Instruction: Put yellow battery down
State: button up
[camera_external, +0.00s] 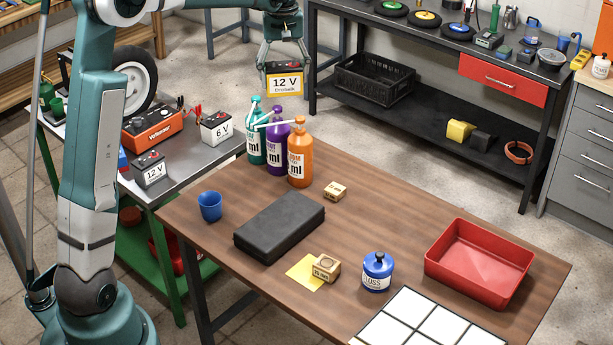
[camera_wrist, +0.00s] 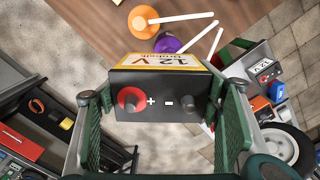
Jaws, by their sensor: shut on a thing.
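The yellow battery (camera_external: 283,82), black on top with a yellow-framed "12 V" label, hangs in the air in my gripper (camera_external: 284,55). In the external view it is above the floor, behind the spray bottles and left of the black crate. In the wrist view the battery (camera_wrist: 158,100) shows its top with a red plus terminal and a dark minus terminal. The green finger pads of my gripper (camera_wrist: 160,125) are at its left and right sides, shut on it. Its underside is hidden in the wrist view.
The wooden table (camera_external: 420,238) holds teal, purple and orange bottles (camera_external: 299,158), a black case (camera_external: 280,226), a red tray (camera_external: 480,262) and a blue cup (camera_external: 209,206).

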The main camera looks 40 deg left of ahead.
jog(key=s+d+m+p, duration=0.1)
jog(key=s+d+m, duration=0.2)
jog(key=d, duration=1.1)
jog(key=s+d+m+p, duration=0.1)
jog(key=s+d+m, duration=0.2)
jog(key=d, duration=1)
jog(key=s+d+m+p, duration=0.2)
jog(key=s+d+m, duration=0.2)
jog(key=d, duration=1)
notch_tip(320, 180, down, 18)
jog(key=shift+w, duration=0.25)
jog(key=shift+f, duration=0.1)
jog(key=shift+f+b, duration=0.5)
jog(key=shift+f, duration=2.6)
jog(key=shift+f, duration=1.85)
jog(key=shift+f+b, duration=0.15)
jog(key=shift+b, duration=0.15)
